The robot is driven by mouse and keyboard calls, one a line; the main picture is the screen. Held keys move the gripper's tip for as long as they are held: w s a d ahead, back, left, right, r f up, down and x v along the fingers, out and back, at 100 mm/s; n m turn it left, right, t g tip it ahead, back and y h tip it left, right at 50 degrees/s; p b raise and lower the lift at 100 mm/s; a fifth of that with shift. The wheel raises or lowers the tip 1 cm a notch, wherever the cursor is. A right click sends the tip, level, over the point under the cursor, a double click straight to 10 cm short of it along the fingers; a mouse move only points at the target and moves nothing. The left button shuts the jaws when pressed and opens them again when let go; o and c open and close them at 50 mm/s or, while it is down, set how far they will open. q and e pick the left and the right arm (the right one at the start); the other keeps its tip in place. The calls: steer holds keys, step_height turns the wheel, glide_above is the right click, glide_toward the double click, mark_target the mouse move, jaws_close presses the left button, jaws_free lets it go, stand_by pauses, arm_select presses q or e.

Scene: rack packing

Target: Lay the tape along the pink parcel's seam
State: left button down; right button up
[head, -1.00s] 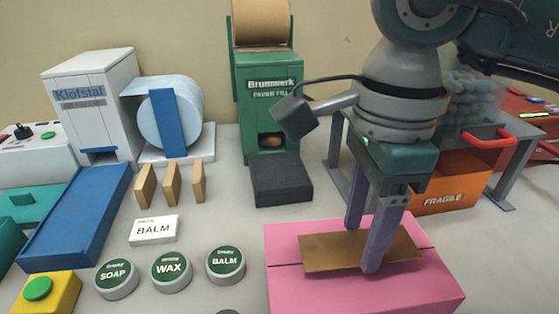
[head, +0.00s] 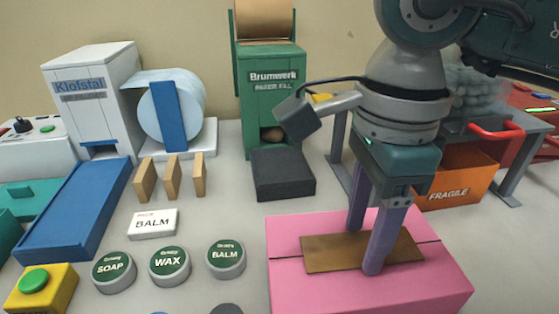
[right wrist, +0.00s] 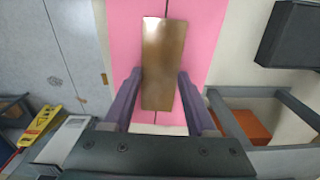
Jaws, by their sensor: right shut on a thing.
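The pink parcel (head: 300,292) lies on the table at the lower right of the head view, with a dark seam (head: 284,257) across its top. A brown tape strip (head: 328,253) lies over the seam, its long side running along it. In the right wrist view, the seam shows beyond both ends of the tape (right wrist: 162,60) on the parcel (right wrist: 205,30). My right gripper (head: 363,250) points down, shut on the tape's long edges with one finger on each side. Whether the tape fully touches the parcel is not clear. My left gripper is not in view.
An orange FRAGILE box (head: 455,185) stands under a grey table (head: 512,150) behind the parcel. A dark grey block (head: 283,175) sits before the green paper-fill machine (head: 270,95). Several round tins, including a BALM tin (head: 226,258), stand left of the parcel.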

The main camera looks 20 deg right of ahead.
steer(key=o, duration=1.4)
steer(key=shift+c, duration=0.2)
steer(key=shift+r, duration=0.15)
